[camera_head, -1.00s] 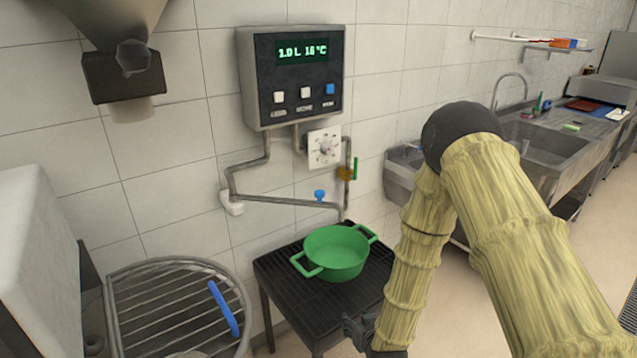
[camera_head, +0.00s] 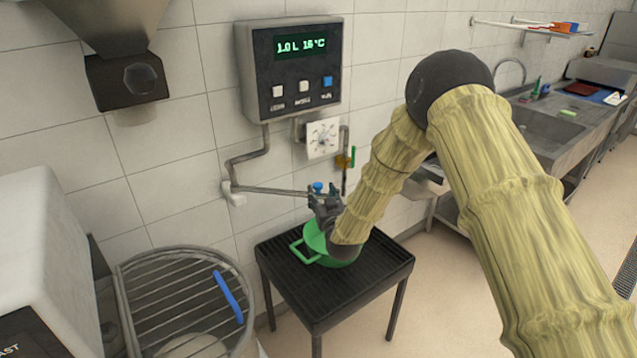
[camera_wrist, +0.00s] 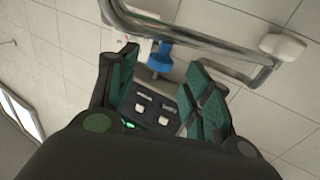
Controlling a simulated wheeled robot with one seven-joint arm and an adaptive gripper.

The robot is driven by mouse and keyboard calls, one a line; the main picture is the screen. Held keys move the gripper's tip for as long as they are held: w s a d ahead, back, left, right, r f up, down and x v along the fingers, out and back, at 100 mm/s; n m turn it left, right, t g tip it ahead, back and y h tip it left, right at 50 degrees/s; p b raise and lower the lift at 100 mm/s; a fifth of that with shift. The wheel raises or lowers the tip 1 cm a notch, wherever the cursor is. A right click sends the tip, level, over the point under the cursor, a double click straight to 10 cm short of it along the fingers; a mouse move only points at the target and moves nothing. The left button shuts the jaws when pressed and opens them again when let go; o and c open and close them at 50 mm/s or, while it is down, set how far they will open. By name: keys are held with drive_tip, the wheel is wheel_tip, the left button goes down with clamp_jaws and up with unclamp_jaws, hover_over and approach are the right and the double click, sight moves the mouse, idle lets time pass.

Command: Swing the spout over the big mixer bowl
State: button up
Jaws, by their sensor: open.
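The spout is a grey metal pipe (camera_head: 270,190) that runs from a white wall bracket to above a green pot; it also shows in the wrist view (camera_wrist: 190,42). Its blue knob (camera_head: 318,187) is near its free end. In the wrist view the blue knob (camera_wrist: 160,55) lies between my fingers' tips or just beyond them; contact is not clear. My gripper (camera_head: 322,200) is at the spout's free end, with its jaws (camera_wrist: 158,80) open. The big mixer bowl (camera_head: 125,300), under a wire guard, stands at the lower left, apart from the spout. My arm partly hides the pot.
The green pot (camera_head: 312,240) sits on a black slatted stand (camera_head: 290,270) below the spout. A control box (camera_head: 292,70) reading 1.0 L 16 °C hangs above. A blue handle (camera_head: 228,297) is on the bowl guard (camera_head: 180,262). A sink (camera_head: 550,130) is at the right.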

sight(320, 188)
drive_tip(key=shift+p+x, duration=0.8)
drive_tip(key=shift+x, duration=1.8)
drive_tip(key=shift+c, duration=0.4)
drive_tip(key=shift+d, duration=0.1)
clamp_jaws()
